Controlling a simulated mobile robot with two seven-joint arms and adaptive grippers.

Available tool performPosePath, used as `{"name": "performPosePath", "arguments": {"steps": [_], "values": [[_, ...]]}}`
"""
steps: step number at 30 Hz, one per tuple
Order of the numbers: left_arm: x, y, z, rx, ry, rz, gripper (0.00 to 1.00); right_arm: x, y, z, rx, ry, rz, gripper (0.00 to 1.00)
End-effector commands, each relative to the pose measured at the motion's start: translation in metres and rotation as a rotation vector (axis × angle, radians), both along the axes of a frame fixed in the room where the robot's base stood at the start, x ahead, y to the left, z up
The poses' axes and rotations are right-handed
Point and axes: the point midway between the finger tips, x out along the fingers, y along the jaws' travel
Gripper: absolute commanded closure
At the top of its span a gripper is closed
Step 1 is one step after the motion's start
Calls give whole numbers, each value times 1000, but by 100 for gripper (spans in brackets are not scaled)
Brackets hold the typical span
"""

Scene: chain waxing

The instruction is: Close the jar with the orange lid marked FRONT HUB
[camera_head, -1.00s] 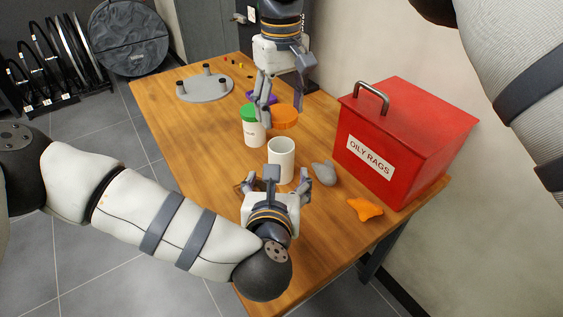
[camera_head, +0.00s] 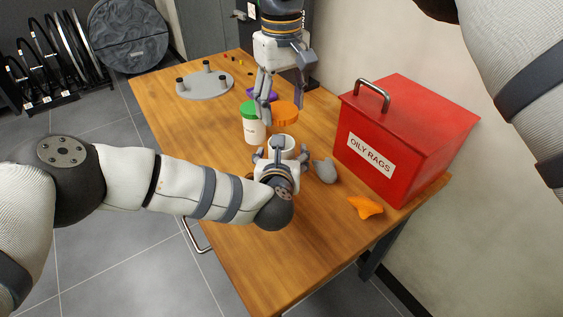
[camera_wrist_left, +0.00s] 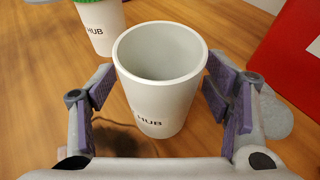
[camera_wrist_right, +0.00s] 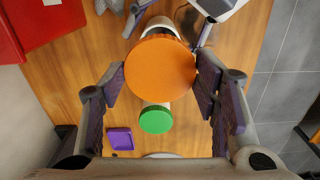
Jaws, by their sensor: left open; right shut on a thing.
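An open white jar (camera_wrist_left: 155,95) marked HUB stands upright on the table; the rest of its label is not readable. It shows in the head view too (camera_head: 283,143). My left gripper (camera_wrist_left: 160,82) is open, with one finger on each side of the jar and small gaps visible. My right gripper (camera_head: 268,105) is shut on the orange lid (camera_wrist_right: 160,68), which it holds level above the table, behind the open jar in the head view. Any writing on the lid is not visible. A second white jar (camera_wrist_left: 97,28) with a green lid (camera_head: 249,108) stands behind the open one.
A purple tray or lid (camera_wrist_right: 120,139) lies on the table (camera_head: 215,135). A grey lump (camera_head: 325,171) and an orange piece (camera_head: 365,207) lie right of the jar. A red OILY RAGS box (camera_head: 405,135) stands at the right. The front of the table is clear.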

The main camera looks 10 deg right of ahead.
Motion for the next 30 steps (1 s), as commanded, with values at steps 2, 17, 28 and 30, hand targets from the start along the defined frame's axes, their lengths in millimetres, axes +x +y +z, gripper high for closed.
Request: {"name": "performPosePath", "arguments": {"steps": [2,17,28,30], "values": [[0,0,0,0,0,0,29,0,0,0,0,0,0,59],[0,0,0,0,0,0,100,0,0,-10,-1,2,0,59],[0,0,0,0,0,0,100,0,0,-50,2,0,0,59],[0,0,0,0,0,0,100,0,0,-50,2,0,0,59]]}}
